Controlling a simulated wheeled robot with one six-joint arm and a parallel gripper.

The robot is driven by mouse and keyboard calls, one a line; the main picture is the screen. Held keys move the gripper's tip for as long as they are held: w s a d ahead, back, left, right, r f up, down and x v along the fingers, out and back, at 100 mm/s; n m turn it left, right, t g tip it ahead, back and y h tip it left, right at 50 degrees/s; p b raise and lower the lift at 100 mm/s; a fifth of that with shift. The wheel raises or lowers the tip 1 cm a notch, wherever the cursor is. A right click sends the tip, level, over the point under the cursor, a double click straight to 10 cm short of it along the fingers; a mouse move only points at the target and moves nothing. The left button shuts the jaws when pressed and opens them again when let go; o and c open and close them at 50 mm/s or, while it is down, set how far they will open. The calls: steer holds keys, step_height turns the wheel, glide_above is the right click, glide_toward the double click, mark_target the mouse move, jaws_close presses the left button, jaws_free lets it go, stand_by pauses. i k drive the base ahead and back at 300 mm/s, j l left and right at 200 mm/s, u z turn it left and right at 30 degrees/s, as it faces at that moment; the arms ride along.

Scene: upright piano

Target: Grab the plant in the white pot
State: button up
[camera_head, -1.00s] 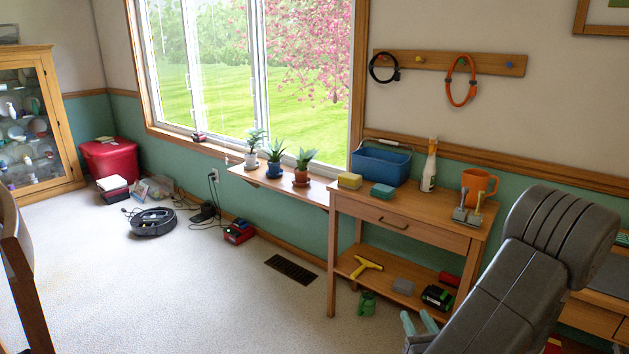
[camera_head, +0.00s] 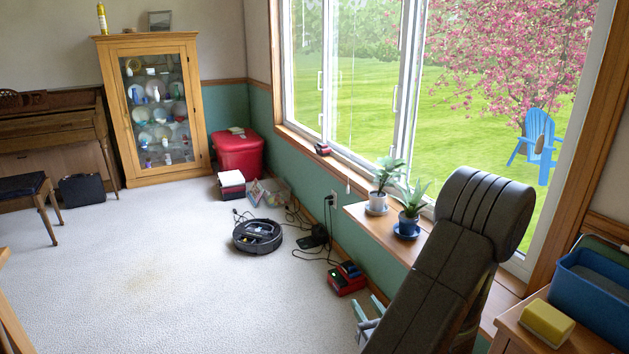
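The plant in the white pot (camera_head: 377,201) stands on a saucer on the narrow wooden shelf under the window, with green leaves rising from it. A plant in a blue pot (camera_head: 408,223) stands just to its right. My gripper (camera_head: 368,321) shows low in the picture, left of my dark arm. Its pale fingers are apart and nothing shows between them. It is lower in the picture than the white pot and apart from it. My arm covers the right part of the shelf.
A robot vacuum (camera_head: 257,236), cables and a red device (camera_head: 346,279) lie on the floor by the wall. A blue bin (camera_head: 597,298) and a yellow sponge (camera_head: 547,322) sit on the table at right. The carpet at left is mostly clear.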

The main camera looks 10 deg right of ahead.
mark_target(377, 198)
steer(key=i+j, duration=0.1)
steer(key=i, duration=0.3)
steer(key=i+j+z, duration=0.1)
steer(key=i, duration=0.35)
steer(key=i+j, duration=0.2)
steer(key=i, duration=0.2)
steer(key=i+j+z, duration=0.1)
steer(key=i, duration=0.3)
steer(key=i+j+z, duration=0.2)
steer(key=z, duration=0.25)
steer(key=i+j+z, duration=0.6)
steer(key=j+z, duration=0.15)
steer(key=z, duration=0.2)
steer(key=i+j+z, duration=0.1)
steer(key=j+z, duration=0.35)
steer(key=i+j+z, duration=0.2)
steer(key=j, duration=0.2)
steer(key=j+z, duration=0.15)
steer(key=j, duration=0.2)
steer(key=k, duration=0.05)
